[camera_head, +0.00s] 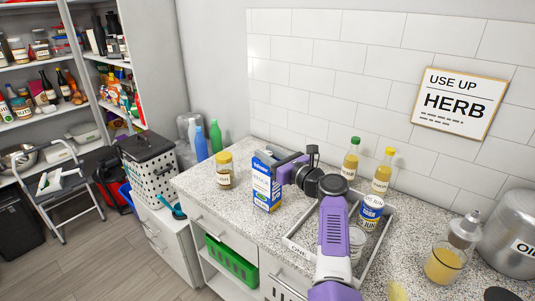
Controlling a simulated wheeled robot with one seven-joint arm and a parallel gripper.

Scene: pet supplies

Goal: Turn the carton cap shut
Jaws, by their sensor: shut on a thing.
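The blue and white carton (266,190) stands upright on the speckled counter, left of the tray. My gripper (279,167) reaches in from the right at the carton's top and is shut there. The cap itself is hidden by my gripper, so I cannot tell how far it is turned. The carton's front and lower side show clear below my gripper.
A jar with a yellow lid (224,170) stands left of the carton. A tray (299,244) with a blue-labelled can (371,211) lies to the right, under my arm. Two bottles (350,158) stand behind. Bare counter (227,208) lies in front of the jar.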

